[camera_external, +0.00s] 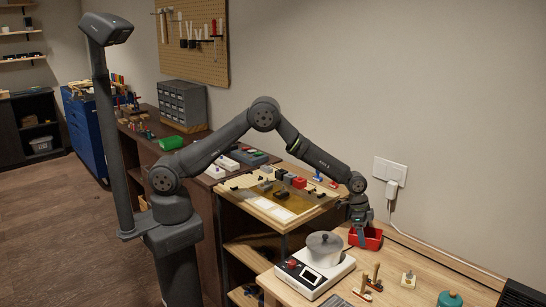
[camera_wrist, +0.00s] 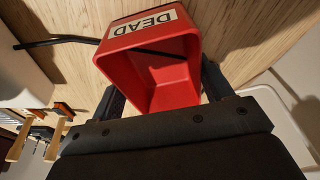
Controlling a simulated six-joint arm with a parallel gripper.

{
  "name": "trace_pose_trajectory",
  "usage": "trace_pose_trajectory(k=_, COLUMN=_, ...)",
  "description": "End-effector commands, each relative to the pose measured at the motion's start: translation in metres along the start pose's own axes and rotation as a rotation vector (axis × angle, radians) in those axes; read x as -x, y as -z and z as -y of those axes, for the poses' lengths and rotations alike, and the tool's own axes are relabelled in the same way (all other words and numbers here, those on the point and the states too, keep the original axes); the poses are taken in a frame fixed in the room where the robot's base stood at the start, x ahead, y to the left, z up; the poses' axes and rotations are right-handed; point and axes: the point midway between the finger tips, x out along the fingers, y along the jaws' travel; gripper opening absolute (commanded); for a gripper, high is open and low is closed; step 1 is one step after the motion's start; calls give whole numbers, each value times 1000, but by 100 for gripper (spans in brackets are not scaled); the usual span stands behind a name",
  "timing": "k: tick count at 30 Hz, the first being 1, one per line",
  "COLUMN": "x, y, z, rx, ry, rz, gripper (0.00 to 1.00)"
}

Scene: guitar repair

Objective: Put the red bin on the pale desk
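The red bin (camera_external: 372,239) is at the far side of the pale desk (camera_external: 398,262), near the wall. In the wrist view the bin (camera_wrist: 150,70) fills the space between my fingers, with its open inside facing the camera and a "DEAD" label on its rim side. My gripper (camera_external: 361,226) points down at the bin, and its fingers (camera_wrist: 165,95) press close on both sides of it. The pale desk's wood (camera_wrist: 245,25) shows behind the bin. I cannot tell whether the bin's underside touches the desk.
A white hotplate (camera_external: 312,274) with a grey pot (camera_external: 325,246) stands left of the bin. Wooden-handled tools (camera_external: 372,278) and a green item (camera_external: 450,299) lie toward the front. A cable (camera_external: 435,247) runs along the wall from a socket. A cluttered workbench (camera_external: 280,195) is at the left.

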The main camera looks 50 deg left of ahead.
Motion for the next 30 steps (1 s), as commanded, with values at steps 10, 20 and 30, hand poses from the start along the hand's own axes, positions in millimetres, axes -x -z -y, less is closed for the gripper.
trace_pose_trajectory(k=10, x=1, y=0, z=0, rx=0, ry=0, rz=0, gripper=94)
trace_pose_trajectory(k=20, x=36, y=2, z=1, rx=0, ry=2, rz=-4, gripper=94)
trace_pose_trajectory(k=30, x=103, y=2, z=0, rx=0, ry=1, rz=-2, gripper=94)
